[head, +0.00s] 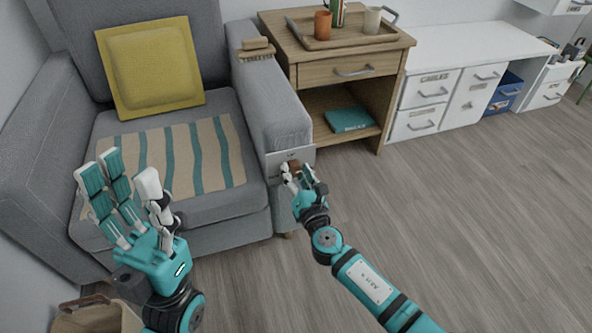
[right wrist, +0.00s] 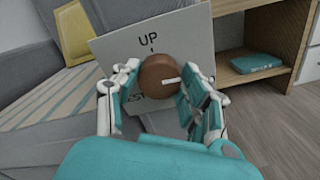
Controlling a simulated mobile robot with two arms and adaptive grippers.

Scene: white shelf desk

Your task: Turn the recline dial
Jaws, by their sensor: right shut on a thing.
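The recline dial (right wrist: 157,78) is a round brown knob on a pale plate (right wrist: 195,38) marked UP at the top, with other lettering partly hidden below. A white pointer mark on the dial points to the right. The plate is on the front of the grey armchair's (head: 265,110) right armrest. My right gripper (head: 301,177) is at the dial, its fingers on both sides of it, shut on it; it also shows in the right wrist view (right wrist: 158,100). My left gripper (head: 128,190) is open and empty, raised in front of the seat.
A yellow cushion (head: 152,68) and a striped cloth (head: 190,158) lie on the armchair. A brush (head: 257,48) rests on the armrest. A wooden side table (head: 345,62) stands close on the right. A basket (head: 95,316) is at lower left. The floor at right is clear.

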